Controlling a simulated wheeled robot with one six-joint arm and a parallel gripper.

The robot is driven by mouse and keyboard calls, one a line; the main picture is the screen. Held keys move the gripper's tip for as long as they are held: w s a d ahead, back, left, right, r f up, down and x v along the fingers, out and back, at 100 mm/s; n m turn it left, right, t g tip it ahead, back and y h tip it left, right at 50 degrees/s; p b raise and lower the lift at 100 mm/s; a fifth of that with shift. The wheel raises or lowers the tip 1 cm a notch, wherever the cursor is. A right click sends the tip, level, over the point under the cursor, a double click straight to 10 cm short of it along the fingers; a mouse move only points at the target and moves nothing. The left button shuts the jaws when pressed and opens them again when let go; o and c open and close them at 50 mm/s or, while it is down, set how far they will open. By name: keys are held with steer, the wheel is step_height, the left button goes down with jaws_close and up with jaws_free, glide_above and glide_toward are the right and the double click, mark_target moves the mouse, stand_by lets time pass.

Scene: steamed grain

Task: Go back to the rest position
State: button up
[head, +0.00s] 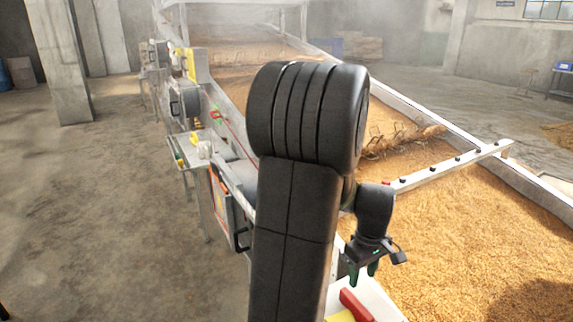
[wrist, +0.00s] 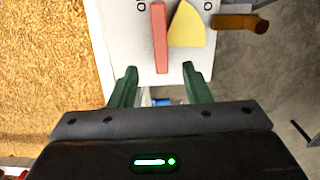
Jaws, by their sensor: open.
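My gripper (head: 363,273) is at the lower right in the head view, with its green fingers pointing down. In the wrist view the two green fingers (wrist: 160,88) stand apart with nothing between them. A white panel (wrist: 118,22) lies beyond the fingertips. On it are a red bar (wrist: 160,38) and a yellow piece (wrist: 188,26). In the head view the red bar (head: 357,306) and part of the yellow piece (head: 340,316) show below the gripper. My arm hides part of the machine's side.
A long bed of grain (head: 470,240) lies right of my arm, crossed by a white beam (head: 450,166) with black knobs. Metal tines (head: 390,143) stand in the grain. Machine boxes and a side shelf (head: 200,150) line the left side. The concrete floor (head: 100,210) at left is clear.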

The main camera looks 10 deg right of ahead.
mark_target(354, 304)
step_height(354, 304, down, 11)
steer(key=shift+f+b, duration=0.15)
steer(key=shift+b, duration=0.65)
step_height(354, 304, up, 14)
steer(key=p, duration=0.2)
step_height(354, 304, down, 14)
steer(key=shift+f+b, duration=0.1)
steer(key=shift+b, duration=0.9)
steer(key=shift+s+a+r+m, duration=0.1)
steer(key=shift+r+m, duration=0.1)
steer(key=shift+m, duration=0.7)
steer(key=shift+a+m, duration=0.25)
steer(key=shift+m, duration=1.55)
